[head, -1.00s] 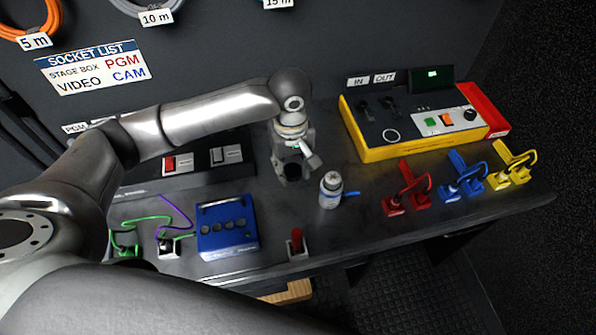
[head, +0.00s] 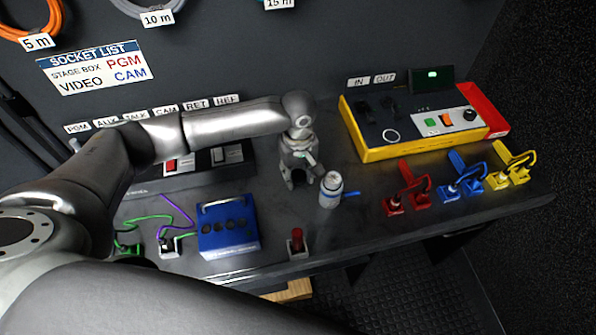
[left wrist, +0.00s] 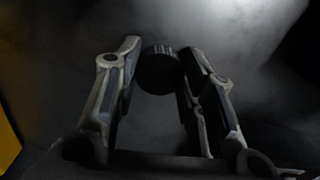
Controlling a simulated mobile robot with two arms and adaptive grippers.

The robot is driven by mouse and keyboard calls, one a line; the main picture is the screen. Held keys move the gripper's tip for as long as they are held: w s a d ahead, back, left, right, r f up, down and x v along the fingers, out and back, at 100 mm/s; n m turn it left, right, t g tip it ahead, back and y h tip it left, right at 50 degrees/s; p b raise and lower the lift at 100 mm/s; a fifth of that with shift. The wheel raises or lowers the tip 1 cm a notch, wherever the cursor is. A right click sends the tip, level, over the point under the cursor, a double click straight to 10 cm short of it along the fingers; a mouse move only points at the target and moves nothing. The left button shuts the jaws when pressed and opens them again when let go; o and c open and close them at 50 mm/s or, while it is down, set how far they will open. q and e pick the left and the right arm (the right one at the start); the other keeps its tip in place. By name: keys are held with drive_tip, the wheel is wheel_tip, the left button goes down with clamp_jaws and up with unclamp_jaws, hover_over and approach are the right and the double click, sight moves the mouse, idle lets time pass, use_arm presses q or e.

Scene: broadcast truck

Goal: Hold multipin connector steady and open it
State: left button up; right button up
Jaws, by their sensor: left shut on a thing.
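A grey cylindrical connector (head: 330,190) with a pale rim and a blue lever on its right side stands upright on the dark worktop. My left gripper (head: 301,182) points down at the worktop just left of it. In the left wrist view, the gripper (left wrist: 162,52) is shut on a dark round piece with a ribbed edge (left wrist: 158,72), which sits between the fingertips. I cannot tell whether this piece belongs to the connector. In the head view the fingers hide most of it. My right gripper is not in view.
A yellow-edged control box (head: 420,125) stands behind right. Red (head: 407,190), blue (head: 462,185) and yellow (head: 512,170) plugs line the right. A blue box (head: 228,230) and a red-topped switch (head: 297,243) are near the front edge.

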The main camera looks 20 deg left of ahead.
sight(298, 176)
use_arm(q)
drive_tip(key=o, duration=1.1)
wheel_tip(298, 176, up, 12)
drive_tip(key=shift+r+b, duration=0.1)
drive_tip(key=shift+b, duration=0.35)
